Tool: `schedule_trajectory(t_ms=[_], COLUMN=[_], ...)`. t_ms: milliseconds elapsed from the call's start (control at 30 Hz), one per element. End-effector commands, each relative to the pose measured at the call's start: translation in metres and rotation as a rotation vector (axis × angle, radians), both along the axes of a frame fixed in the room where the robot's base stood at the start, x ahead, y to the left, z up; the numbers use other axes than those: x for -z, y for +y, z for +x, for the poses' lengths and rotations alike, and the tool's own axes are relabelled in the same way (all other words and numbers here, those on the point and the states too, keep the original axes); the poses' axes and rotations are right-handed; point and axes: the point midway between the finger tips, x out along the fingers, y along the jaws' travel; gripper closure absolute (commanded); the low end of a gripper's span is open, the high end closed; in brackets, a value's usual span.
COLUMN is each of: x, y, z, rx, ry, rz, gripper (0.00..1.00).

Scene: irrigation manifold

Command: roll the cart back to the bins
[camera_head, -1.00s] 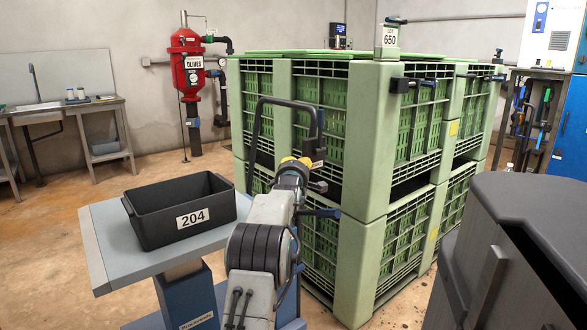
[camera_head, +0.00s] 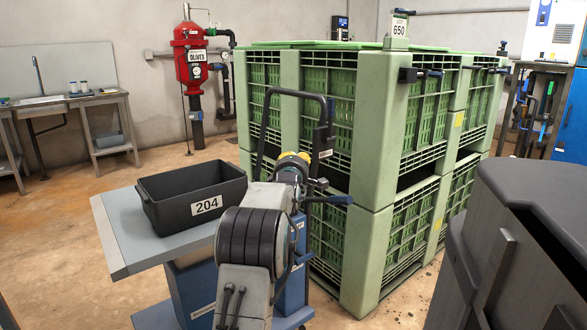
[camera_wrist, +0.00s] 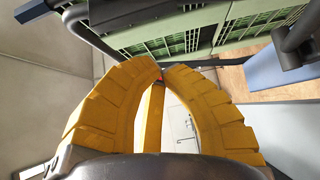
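The cart (camera_head: 118,238) is grey-topped with a blue body, at lower left of the head view. A black tub (camera_head: 160,222) marked 204 sits on its top. A dark hoop handle (camera_head: 290,93) rises behind my arm, against the bins. Stacked green bins (camera_head: 372,150) stand just beyond, with a 650 tag on top. My gripper shows in the wrist view (camera_wrist: 162,70), its yellow fingers bowed and their tips nearly meeting. I see nothing held between them. Dark bars pass beyond the fingers there.
A dark grey cabinet-like block (camera_head: 530,220) stands close at right. A red tank (camera_head: 191,70) and a bench (camera_head: 85,105) are along the back wall. Blue and white equipment (camera_head: 560,90) stands at far right. Open floor lies left of the cart.

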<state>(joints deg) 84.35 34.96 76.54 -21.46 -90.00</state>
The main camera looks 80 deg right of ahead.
Motion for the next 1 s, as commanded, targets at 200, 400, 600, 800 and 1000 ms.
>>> schedule_trajectory(t_ms=[200, 400, 600, 800, 1000], x=[-0.001, -0.001, -0.001, -0.001, 0.0], y=[0.026, 0.046, 0.058, 0.063, 0.064], z=[-0.003, -0.005, -0.007, -0.007, -0.007], rx=[0.001, 0.001, 0.001, 0.001, 0.001], ry=[0.0, 0.0, 0.0, 0.0, 0.0], rz=[0.0, -0.001, 0.0, -0.001, -0.001], gripper=[1.0, 1.0, 1.0, 1.0, 1.0])
